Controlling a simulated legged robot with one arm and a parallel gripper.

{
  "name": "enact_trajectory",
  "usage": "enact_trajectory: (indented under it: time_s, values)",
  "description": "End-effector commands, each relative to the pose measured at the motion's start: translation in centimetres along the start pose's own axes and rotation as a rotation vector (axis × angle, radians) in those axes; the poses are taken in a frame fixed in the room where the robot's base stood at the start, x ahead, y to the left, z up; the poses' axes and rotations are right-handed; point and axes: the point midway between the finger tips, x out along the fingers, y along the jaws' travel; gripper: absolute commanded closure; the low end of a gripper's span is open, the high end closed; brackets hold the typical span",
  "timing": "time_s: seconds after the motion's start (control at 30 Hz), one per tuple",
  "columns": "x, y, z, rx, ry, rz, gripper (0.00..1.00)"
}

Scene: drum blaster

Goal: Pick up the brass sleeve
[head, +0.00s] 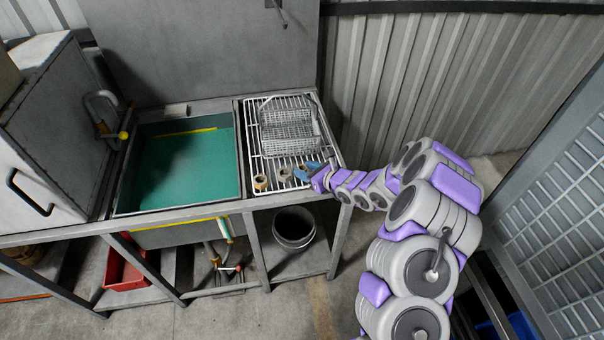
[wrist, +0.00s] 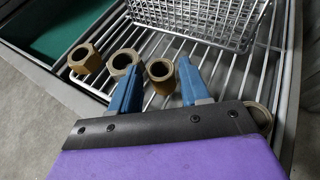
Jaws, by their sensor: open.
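A round, hollow brass sleeve (wrist: 161,88) stands on the wire rack in the wrist view, between the lines of my two blue fingers. My gripper (wrist: 157,66) is open, with a finger on either side of the sleeve; I cannot tell whether either touches it. A brass hex nut (wrist: 84,59) lies to the left. A second hex nut (wrist: 124,60) stands by the left fingertip, partly covered by it. Another ring-shaped piece (wrist: 261,112) is mostly hidden behind the gripper's right side. In the head view my gripper (head: 305,172) is low over the rack's front right.
The white wire rack (head: 256,150) sits right of a green-lined sink (head: 190,170). A wire basket (head: 288,130) stands on the rack behind the brass pieces and also shows in the wrist view (wrist: 205,18). A bucket (head: 294,228) stands on the shelf below.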

Motion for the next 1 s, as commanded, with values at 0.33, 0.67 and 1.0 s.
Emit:
enact_trajectory:
  time_s: [0.33, 0.67, 1.0]
  values:
    - [2.6, 0.1, -0.1, -0.001, 0.004, -0.004, 0.54]
    - [2.5, 0.1, 0.0, -0.001, 0.004, -0.004, 0.74]
    - [2.4, 0.0, 0.0, -0.001, 0.002, -0.003, 1.00]
